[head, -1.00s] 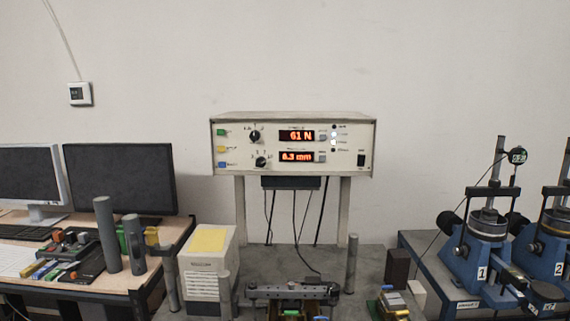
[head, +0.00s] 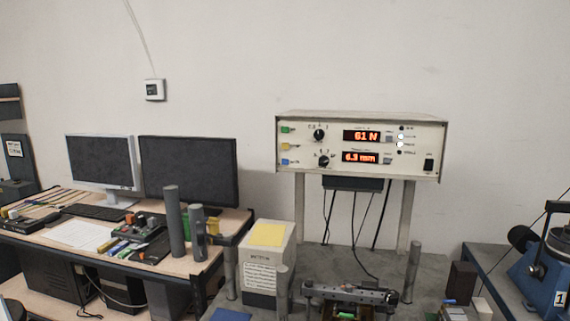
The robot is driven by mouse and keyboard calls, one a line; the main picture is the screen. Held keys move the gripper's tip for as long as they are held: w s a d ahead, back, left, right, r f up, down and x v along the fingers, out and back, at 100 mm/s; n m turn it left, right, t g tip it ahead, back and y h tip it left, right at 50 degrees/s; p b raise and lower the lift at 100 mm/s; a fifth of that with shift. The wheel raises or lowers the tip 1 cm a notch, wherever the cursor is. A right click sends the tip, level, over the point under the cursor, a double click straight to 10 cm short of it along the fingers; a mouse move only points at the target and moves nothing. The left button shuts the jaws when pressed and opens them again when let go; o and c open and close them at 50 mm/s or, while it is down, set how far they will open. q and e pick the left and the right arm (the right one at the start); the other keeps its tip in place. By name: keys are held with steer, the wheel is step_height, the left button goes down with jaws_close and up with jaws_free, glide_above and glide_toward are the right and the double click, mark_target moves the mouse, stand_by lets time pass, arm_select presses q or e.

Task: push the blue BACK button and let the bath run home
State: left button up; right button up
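The blue button (head: 285,162) is the lowest of three coloured buttons on the left of the cream control box (head: 361,145). The labels are too small to read. The red displays (head: 366,136) seem to read 61 N above and 6.3 mm below. Below the box, part of a dark metal assembly (head: 350,293) shows at the bottom edge; I cannot tell whether the bath is in it. Neither gripper is in view.
A white box with a yellow top (head: 268,236) stands below and left of the control box. A desk with two monitors (head: 189,172) and small tools is at the left. Upright grey posts (head: 413,272) rise near the assembly.

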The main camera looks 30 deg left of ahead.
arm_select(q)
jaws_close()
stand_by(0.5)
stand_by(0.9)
